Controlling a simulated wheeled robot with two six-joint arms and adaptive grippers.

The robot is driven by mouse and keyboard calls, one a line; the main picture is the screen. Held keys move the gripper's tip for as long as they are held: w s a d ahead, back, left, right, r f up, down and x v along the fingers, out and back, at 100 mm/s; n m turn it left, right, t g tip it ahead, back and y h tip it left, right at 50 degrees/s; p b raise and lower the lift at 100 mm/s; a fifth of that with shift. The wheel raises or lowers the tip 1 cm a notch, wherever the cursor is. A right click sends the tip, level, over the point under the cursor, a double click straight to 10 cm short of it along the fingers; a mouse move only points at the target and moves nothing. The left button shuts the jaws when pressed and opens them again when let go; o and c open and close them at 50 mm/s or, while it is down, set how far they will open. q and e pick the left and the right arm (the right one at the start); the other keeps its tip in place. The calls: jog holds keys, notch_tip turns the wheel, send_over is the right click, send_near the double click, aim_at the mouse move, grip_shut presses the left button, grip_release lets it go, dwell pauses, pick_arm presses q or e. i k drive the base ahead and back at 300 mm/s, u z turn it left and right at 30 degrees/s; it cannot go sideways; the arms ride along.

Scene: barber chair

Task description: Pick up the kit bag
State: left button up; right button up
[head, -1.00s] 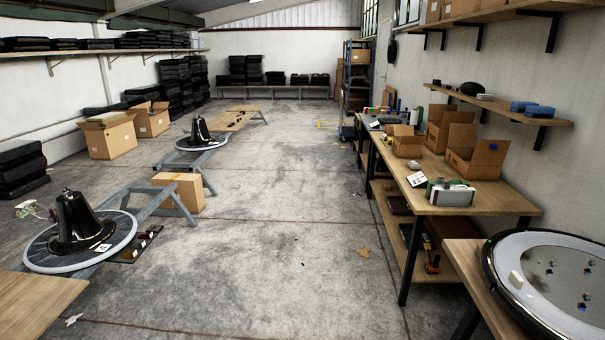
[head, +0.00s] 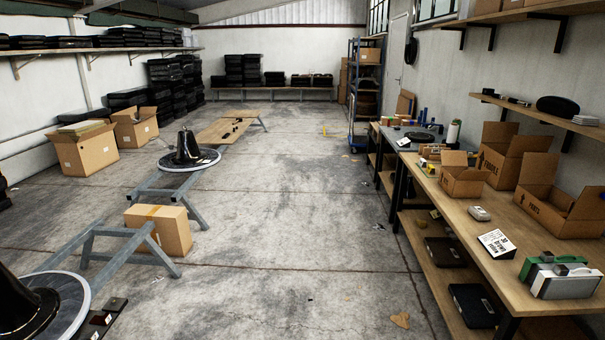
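I cannot make out a kit bag for sure. Two dark, flat, case-like items lie on the lower shelf under the right workbench: one farther back (head: 445,251) and one nearer (head: 473,305). They are shaded, so I cannot tell if either is a bag. Neither of my grippers is in view.
The workbench (head: 463,212) along the right wall holds open cartons (head: 558,208), a green-and-white device (head: 560,277) and a sign (head: 496,243). Trestles (head: 130,238), a carton (head: 160,229) and black bell-shaped parts (head: 187,150) line the left. The middle floor (head: 290,210) is clear.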

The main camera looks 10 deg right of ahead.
aim_at(479, 214)
jog(key=z, duration=0.2)
jog(key=i, duration=1.2)
jog(key=z, duration=1.15)
jog(key=i, duration=1)
jog(key=z, duration=0.9)
